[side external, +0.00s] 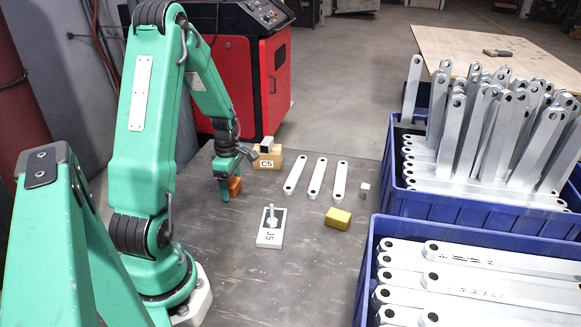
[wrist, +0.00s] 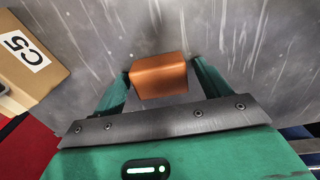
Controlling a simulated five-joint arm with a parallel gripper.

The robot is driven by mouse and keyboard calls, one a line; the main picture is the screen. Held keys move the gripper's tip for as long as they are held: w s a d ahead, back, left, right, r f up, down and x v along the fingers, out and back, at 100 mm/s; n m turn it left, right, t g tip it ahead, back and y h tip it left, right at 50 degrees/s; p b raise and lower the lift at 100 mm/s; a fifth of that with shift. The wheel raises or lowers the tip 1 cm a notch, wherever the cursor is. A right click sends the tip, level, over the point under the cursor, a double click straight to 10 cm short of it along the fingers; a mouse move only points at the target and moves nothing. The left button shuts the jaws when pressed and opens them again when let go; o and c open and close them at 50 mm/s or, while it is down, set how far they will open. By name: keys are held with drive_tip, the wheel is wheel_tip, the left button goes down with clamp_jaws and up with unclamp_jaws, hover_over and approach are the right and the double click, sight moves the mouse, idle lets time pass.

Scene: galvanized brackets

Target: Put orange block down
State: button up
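The orange block (side external: 235,186) is between the fingers of my gripper (side external: 228,188), low over the grey table beside the C5 box. In the wrist view, the orange block (wrist: 159,77) sits at the tips of the two green fingers of my gripper (wrist: 160,73), one finger against each side. The gripper looks shut on it. I cannot tell whether the block's underside touches the table.
A cardboard C5 box (side external: 266,159) with a small grey cube on top stands close by. A white J5 plate with a peg (side external: 270,238), a yellow block (side external: 338,218), three flat brackets (side external: 315,178) and a small silver cube (side external: 364,190) lie to the right. Blue crates (side external: 398,222) hold brackets.

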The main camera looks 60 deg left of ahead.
sight(231, 182)
drive_tip(key=shift+r, duration=0.1)
wheel_tip(231, 182, up, 12)
idle(0.9)
idle(0.5)
drive_tip(key=s+d+r+m+t, duration=0.1)
drive_tip(key=d+r+m, duration=0.3)
drive_tip(key=d+m, duration=0.5)
drive_tip(key=s+d+r+m+t, duration=0.1)
drive_tip(key=d+r+m, duration=0.3)
drive_tip(key=d+m, duration=0.5)
drive_tip(key=s+d+r+m+t, duration=0.1)
drive_tip(key=d+r+m+t, duration=0.2)
drive_tip(key=d+m, duration=0.6)
drive_tip(key=shift+s+d+r+t, duration=0.2)
drive_tip(key=shift+d+r+t, duration=0.1)
drive_tip(key=shift+d+r, duration=0.25)
